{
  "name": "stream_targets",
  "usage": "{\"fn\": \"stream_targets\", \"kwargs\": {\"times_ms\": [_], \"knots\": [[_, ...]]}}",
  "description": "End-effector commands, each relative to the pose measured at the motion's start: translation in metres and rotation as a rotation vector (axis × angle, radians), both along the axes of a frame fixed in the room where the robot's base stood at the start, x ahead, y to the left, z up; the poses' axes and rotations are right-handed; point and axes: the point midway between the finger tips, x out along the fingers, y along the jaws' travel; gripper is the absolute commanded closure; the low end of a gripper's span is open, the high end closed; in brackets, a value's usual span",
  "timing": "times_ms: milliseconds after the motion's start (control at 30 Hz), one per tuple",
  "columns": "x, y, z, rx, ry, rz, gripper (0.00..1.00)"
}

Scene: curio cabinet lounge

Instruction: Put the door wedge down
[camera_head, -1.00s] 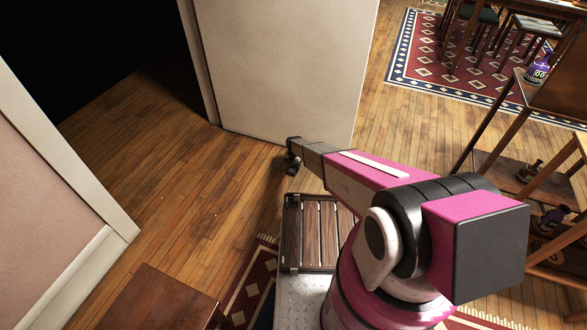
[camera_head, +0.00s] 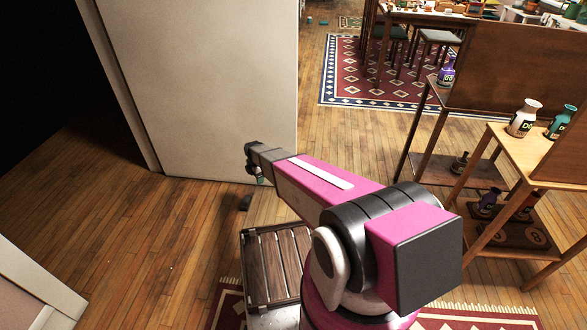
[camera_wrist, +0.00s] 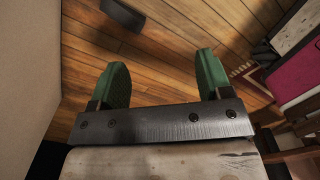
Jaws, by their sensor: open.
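The door wedge (camera_head: 245,202) is a small dark block lying on the wooden floor, close to the foot of the pale door panel. It also shows in the wrist view as a dark grey block (camera_wrist: 123,14) at the top, apart from the fingers. My gripper (camera_wrist: 158,80) is open, with two green fingers spread and nothing between them but floorboards. In the head view my gripper (camera_head: 260,180) hangs just above and beside the wedge at the end of my magenta arm.
The pale door panel (camera_head: 210,90) stands left of my gripper, with a dark opening beyond it. A slatted wooden tray (camera_head: 278,265) sits beside my arm. Shelves with bottles (camera_head: 523,118) stand on the right. A patterned rug (camera_head: 400,80) lies behind. Floor around the wedge is clear.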

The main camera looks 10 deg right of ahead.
Motion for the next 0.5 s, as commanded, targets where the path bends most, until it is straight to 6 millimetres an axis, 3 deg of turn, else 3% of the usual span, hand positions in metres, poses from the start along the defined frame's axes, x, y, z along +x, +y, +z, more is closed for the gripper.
{"fn": "stream_targets", "kwargs": {"times_ms": [33, 100, 500], "knots": [[-0.025, -0.015, 0.029, 0.001, -0.002, -0.116, 0.28], [-0.045, -0.032, 0.058, 0.002, -0.003, -0.294, 0.28], [-0.178, -0.112, 0.203, 0.006, -0.004, -1.305, 0.28]]}}
